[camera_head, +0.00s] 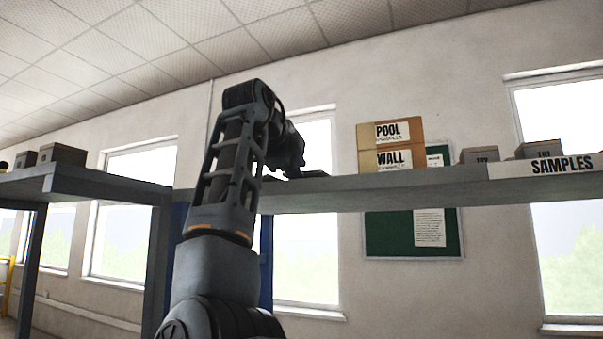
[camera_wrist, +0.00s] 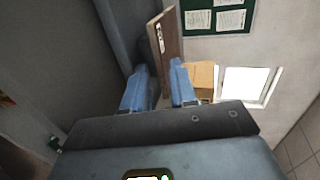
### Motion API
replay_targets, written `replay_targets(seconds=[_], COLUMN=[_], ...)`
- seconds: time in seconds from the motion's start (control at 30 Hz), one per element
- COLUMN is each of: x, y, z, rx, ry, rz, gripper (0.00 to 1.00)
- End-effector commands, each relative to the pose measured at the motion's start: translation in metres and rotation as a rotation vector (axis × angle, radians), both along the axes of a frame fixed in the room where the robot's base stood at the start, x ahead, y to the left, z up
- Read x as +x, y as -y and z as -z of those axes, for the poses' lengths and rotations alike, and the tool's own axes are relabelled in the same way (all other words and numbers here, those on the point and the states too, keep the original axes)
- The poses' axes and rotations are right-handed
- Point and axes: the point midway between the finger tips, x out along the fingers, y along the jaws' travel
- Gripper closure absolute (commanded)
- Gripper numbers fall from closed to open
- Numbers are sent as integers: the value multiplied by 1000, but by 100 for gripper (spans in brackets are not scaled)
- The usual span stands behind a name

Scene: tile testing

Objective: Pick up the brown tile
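A brown tile (camera_wrist: 167,42) with a pale marking on its face shows just beyond my gripper in the wrist view. It appears tilted, with its lower end reaching toward the space between the fingertips. My gripper (camera_wrist: 157,75) has its two blue fingers apart, with a gap between them. The right finger overlaps the tile's lower part in the picture; I cannot tell if they touch. In the head view my gripper (camera_head: 300,174) is low over the grey shelf (camera_head: 335,199), partly hidden by my arm. I cannot make out the tile there.
Stacked boxes marked POOL (camera_head: 412,132) and WALL (camera_head: 409,159) stand on the shelf right of my gripper. Grey blocks (camera_head: 480,155) and a SAMPLES sign (camera_head: 545,166) are further right. Another shelf (camera_head: 95,185) with boxes is at the left. A green board (camera_head: 385,235) hangs behind.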

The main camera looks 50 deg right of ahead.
Motion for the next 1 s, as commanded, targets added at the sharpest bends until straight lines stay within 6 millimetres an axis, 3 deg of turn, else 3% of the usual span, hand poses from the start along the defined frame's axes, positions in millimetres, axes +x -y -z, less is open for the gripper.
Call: replay_targets(seconds=[0.47, 1.0], x=[4, 4], y=[9, 9], z=[4, 4], rx=[0, 2], ry=[-1, -2], rz=[0, 0], gripper=[73, 99])
